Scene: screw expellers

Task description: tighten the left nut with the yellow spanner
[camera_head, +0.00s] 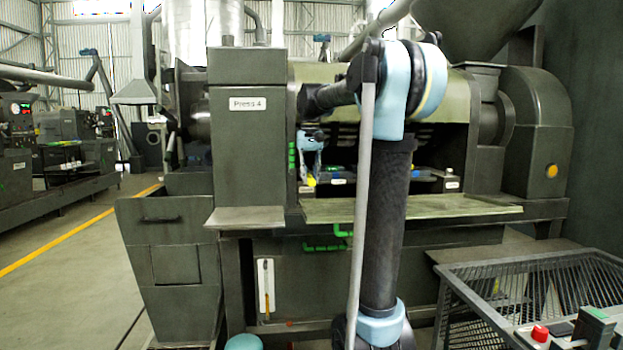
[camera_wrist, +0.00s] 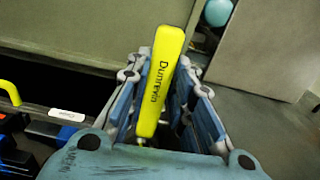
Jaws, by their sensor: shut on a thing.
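The yellow spanner (camera_wrist: 160,78) lies lengthwise between the fingers of my gripper (camera_wrist: 162,88) in the wrist view, its dark lettering facing the camera. My gripper is shut on it. In the head view my gripper (camera_head: 311,164) is small, at the left end of the opening in the press marked "Press 4" (camera_head: 247,145). A small yellow patch (camera_head: 311,181) shows just below it, likely part of the spanner. I cannot make out the left nut in either view. Whether the spanner touches anything cannot be told.
A dark ledge with a white label (camera_wrist: 67,115) runs along the left of the wrist view, with a yellow curved piece (camera_wrist: 9,92) beside it. A green-grey tray (camera_head: 420,207) juts out below the opening. A mesh basket (camera_head: 530,285) stands at front right.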

